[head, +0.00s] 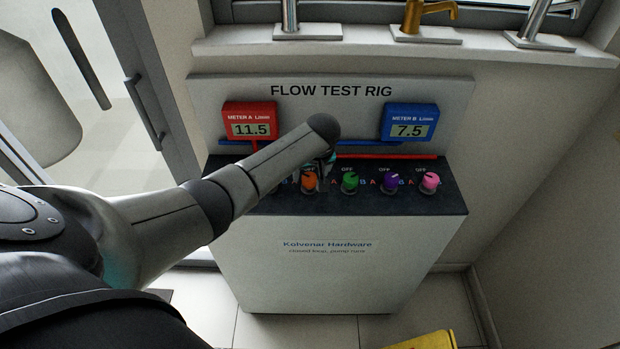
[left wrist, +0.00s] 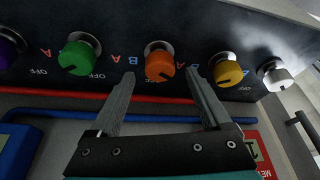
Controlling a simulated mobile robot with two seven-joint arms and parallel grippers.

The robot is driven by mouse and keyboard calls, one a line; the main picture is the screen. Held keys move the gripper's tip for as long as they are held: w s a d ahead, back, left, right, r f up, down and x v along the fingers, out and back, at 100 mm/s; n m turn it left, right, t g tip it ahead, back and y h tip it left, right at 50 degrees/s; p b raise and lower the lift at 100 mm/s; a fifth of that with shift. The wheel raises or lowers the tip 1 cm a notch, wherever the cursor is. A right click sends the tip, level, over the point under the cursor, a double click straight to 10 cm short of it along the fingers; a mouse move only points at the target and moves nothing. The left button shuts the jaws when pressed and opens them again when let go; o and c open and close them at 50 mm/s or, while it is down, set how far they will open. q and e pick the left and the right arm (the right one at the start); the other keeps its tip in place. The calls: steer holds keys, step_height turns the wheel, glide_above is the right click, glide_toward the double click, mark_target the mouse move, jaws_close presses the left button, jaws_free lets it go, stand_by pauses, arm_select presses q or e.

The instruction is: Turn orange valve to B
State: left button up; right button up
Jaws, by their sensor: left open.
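The orange valve knob (head: 309,182) sits on the dark top panel of the flow test rig, partly behind my left arm in the head view. In the left wrist view the orange knob (left wrist: 159,66) lies between the fingertips of my left gripper (left wrist: 160,76), nearer the right finger. That gripper is open, with a gap to the knob on the left side; contact on the right is unclear. The knob's dark pointer mark faces roughly toward the OFF side. In the head view the left gripper (head: 326,172) is mostly hidden by its arm. My right gripper is not in view.
Green (head: 350,180), purple (head: 391,182) and pink (head: 430,181) knobs stand right of the orange one. The left wrist view also shows yellow (left wrist: 228,74) and white (left wrist: 278,76) knobs. Red meter A (head: 250,120) reads 11.5; blue meter B (head: 409,122) reads 7.5.

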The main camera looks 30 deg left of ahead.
mark_target(309, 181)
arm_select(q)
steer(key=shift+b+x, duration=0.35)
steer(key=shift+x, duration=1)
jaws_close()
